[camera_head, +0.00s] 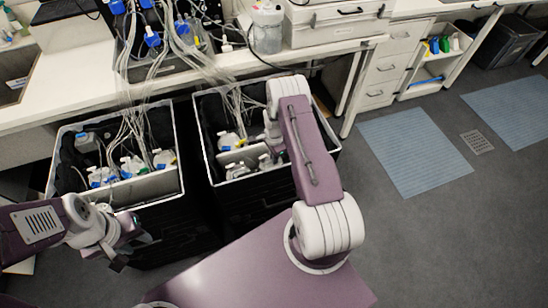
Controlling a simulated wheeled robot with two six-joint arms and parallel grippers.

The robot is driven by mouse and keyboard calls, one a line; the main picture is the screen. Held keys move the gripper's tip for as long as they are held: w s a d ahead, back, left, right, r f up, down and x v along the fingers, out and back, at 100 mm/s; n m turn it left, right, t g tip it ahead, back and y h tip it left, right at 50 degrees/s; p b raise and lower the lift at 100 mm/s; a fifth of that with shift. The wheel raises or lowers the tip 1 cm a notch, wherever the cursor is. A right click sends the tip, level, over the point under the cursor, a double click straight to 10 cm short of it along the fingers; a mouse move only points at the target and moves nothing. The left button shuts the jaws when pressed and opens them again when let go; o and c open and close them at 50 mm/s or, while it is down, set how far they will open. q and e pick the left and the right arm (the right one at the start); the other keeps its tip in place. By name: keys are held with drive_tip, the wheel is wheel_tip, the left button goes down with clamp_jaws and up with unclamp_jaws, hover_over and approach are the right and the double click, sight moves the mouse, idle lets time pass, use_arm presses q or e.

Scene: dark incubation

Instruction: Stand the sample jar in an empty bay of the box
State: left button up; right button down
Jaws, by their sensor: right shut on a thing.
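Two dark open-topped boxes with pale rims stand below the bench: a left box (184,190) and a right box (196,125). Both have dividers and hold white jars, some with blue caps. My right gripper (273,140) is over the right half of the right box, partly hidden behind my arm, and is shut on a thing. That thing, apparently the sample jar, is too small and covered to make out clearly. My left gripper (130,251) is in front of the left box's lower edge, empty, with its fingers apart.
Bundles of pale tubes hang from the bench (100,88) into both boxes. A large clear bottle (266,28) stands on the bench. Drawers (384,72) and an open shelf with coloured bottles are right of the boxes. The grey floor with blue mats (412,150) is clear.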

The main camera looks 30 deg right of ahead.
drive_tip(key=shift+f, duration=0.25)
drive_tip(key=shift+s+f+b, duration=0.15)
drive_tip(key=shift+f+b, duration=0.05)
drive_tip(key=shift+b, duration=0.2)
drive_tip(key=shift+a, duration=0.1)
drive_tip(key=c, duration=1.4)
unclamp_jaws()
drive_tip(key=shift+f, duration=0.1)
wheel_tip(320, 180, up, 9)
drive_tip(key=p, duration=0.7)
